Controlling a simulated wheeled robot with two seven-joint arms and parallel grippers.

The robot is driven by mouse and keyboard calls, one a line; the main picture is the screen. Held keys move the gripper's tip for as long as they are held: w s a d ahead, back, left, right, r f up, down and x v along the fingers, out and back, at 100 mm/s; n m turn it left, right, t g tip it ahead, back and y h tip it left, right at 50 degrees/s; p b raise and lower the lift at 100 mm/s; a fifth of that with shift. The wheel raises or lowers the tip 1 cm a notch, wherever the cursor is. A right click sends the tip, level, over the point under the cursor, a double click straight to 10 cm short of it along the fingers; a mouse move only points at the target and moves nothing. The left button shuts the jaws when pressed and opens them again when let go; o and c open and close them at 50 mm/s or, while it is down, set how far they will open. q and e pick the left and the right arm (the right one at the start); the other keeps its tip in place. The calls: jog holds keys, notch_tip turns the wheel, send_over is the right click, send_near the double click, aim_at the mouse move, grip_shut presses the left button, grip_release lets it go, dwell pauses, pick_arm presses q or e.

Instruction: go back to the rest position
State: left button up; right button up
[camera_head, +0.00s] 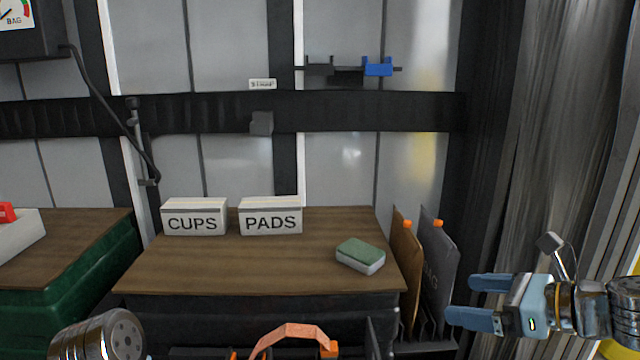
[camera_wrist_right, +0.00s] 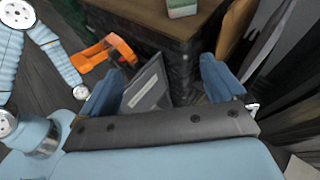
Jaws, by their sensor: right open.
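My right gripper (camera_head: 468,301) is at the lower right in the head view, to the right of the wooden table and in front of the grey curtain. Its two blue fingers are apart with nothing between them. In the right wrist view its fingers (camera_wrist_right: 160,92) also stand open, with an orange-handled thing and a dark panel beyond them. My left gripper does not show in the head view; a rounded metal arm part at the bottom left is mine.
A wooden table (camera_head: 230,266) carries a CUPS box (camera_head: 195,222), a PADS box (camera_head: 270,221) and a green-and-white sponge (camera_head: 360,254). A brown bag (camera_head: 405,262) and a grey bag (camera_head: 437,262) stand at its right side. An orange handle (camera_head: 292,333) rises in front.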

jog(key=a+f+n+g+h, duration=0.25)
jog(key=f+n, duration=0.25)
jog(key=f, duration=1)
jog(key=a+f+n+g+h, duration=0.1)
jog(key=f+n+g+h, duration=0.2)
jog(key=f, duration=1.3)
jog(key=s+a+f+n+g, duration=0.1)
jog(key=s+a+f+n, duration=0.3)
jog(key=s+f+n, duration=0.2)
jog(key=s+a+f+n+g, duration=0.2)
jog(key=s+a+f+n, duration=0.2)
jog(key=f+n, duration=0.5)
notch_tip(320, 180, down, 4)
jog(key=shift+s+a+f+n, duration=0.1)
jog(key=shift+s+a+n, duration=0.25)
jog(key=shift+s, duration=0.6)
jog(key=shift+h, duration=0.25)
